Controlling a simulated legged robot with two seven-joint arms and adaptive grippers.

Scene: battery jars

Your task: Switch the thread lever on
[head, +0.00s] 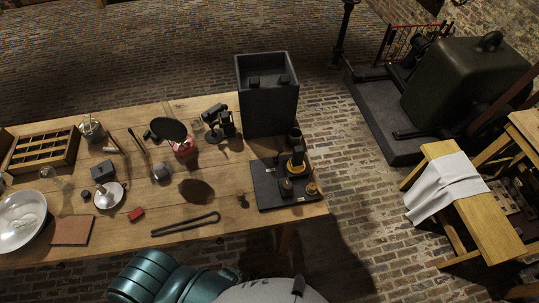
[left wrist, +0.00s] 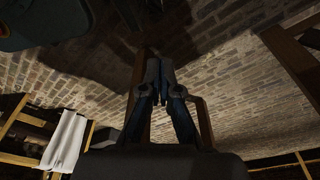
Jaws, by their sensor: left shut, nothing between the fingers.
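I cannot pick out the thread lever with certainty. My right gripper is not in view.
The wooden table (head: 128,228) holds a tall dark box (head: 267,108), a black bent rod (head: 186,225), a slotted wooden tray (head: 43,149) and a white bowl (head: 20,222). A large green machine (head: 458,85) stands right. A white cloth (head: 446,186) hangs over a wooden bench.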

